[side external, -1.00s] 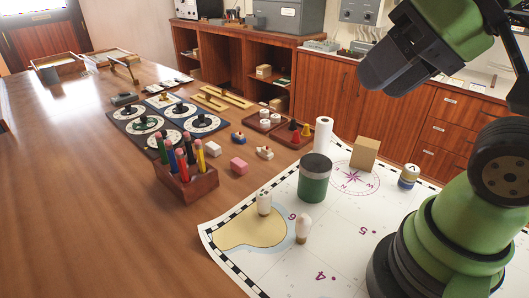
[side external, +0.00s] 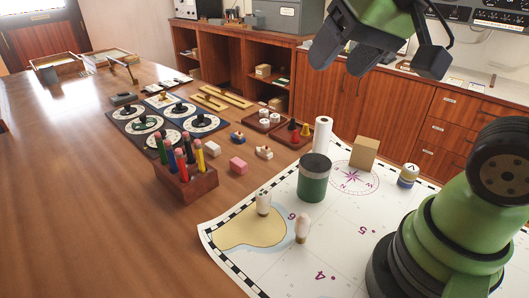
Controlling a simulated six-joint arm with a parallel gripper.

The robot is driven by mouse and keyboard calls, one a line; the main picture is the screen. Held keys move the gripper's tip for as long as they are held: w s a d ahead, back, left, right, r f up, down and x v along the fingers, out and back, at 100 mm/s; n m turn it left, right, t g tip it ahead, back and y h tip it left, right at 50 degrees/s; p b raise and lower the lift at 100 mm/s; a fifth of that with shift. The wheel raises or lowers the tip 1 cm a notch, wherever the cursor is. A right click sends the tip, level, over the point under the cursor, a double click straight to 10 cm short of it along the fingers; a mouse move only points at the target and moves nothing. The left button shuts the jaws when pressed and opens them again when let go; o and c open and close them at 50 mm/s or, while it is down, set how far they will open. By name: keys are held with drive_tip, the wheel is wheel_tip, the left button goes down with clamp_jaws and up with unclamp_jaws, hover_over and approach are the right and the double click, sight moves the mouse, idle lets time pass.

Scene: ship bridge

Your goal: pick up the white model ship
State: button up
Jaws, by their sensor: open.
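My gripper (side external: 382,62) is open and empty, high above the far right part of the table. It is well above and to the right of the white model ship, touching nothing.
A pink block (side external: 238,166), a white block (side external: 213,149) and a pencil holder (side external: 190,184) stand nearby on the left. A green canister (side external: 313,180) and a cardboard-coloured box (side external: 364,153) stand on the chart (side external: 345,228). A tray with cones (side external: 286,143) lies behind the ship.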

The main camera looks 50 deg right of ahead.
drive_tip(key=w+d+f+h, duration=0.1)
drive_tip(key=w+d+f, duration=0.1)
drive_tip(key=w, duration=0.3)
drive_tip(key=w+d+f, duration=0.2)
drive_tip(key=w+f, duration=0.1)
drive_tip(key=w, duration=0.2)
drive_tip(key=g+h, duration=0.1)
drive_tip(key=g, duration=0.1)
approach(266, 147)
drive_tip(key=x, duration=0.4)
drive_tip(key=shift+f, duration=0.35)
drive_tip(key=shift+x, duration=2.9)
drive_tip(key=shift+w+d, duration=0.15)
drive_tip(key=shift+c, duration=0.2)
drive_tip(key=shift+r, duration=0.1)
drive_tip(key=c, duration=1.1)
